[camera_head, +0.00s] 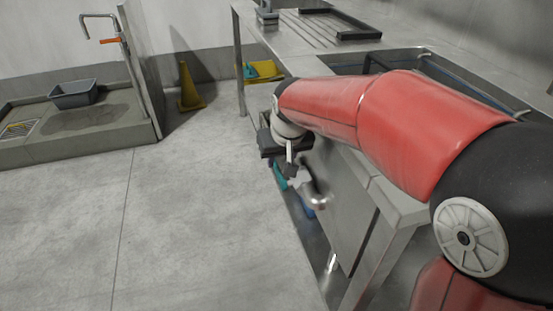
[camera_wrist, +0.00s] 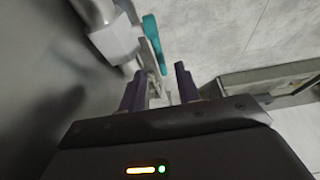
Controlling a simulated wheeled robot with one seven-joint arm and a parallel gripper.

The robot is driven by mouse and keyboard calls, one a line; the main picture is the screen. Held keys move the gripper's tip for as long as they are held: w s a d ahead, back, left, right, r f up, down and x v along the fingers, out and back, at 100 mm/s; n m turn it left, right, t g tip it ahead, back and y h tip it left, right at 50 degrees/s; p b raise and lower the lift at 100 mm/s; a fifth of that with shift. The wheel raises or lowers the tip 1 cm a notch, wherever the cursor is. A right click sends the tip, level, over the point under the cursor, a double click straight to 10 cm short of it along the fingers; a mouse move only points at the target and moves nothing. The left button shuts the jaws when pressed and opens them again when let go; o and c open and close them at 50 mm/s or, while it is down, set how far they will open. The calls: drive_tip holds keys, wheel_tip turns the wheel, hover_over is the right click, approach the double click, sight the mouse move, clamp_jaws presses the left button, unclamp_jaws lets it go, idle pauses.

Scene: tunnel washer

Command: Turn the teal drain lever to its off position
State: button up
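The teal drain lever (camera_wrist: 153,40) shows in the wrist view as a narrow teal bar, just beyond the fingertips and close to the gap between them. It sits beside a grey metal pipe and valve fitting (camera_wrist: 115,38). In the head view a small teal part of the lever (camera_head: 278,177) shows under my wrist, by the grey pipe (camera_head: 304,185). My gripper (camera_wrist: 159,78) has its two dark fingers apart, with nothing clearly held between them. In the head view my gripper (camera_head: 290,160) is partly hidden by my wrist. I cannot tell whether a finger touches the lever.
The steel bench (camera_head: 355,210) with a sink basin stands right of the pipe. A blue item (camera_head: 306,208) lies low beneath the pipe. A yellow tray (camera_head: 265,72), a yellow floor cone (camera_head: 189,88) and a grey tub (camera_head: 73,93) are farther back. The left floor is clear.

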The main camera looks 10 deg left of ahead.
sight(276, 164)
drive_tip(key=shift+w+a, duration=0.25)
drive_tip(key=shift+w, duration=0.25)
drive_tip(key=shift+w+a, duration=0.25)
drive_tip(key=shift+w, duration=0.25)
drive_tip(key=x, duration=0.4)
drive_tip(key=shift+f, duration=0.45)
clamp_jaws()
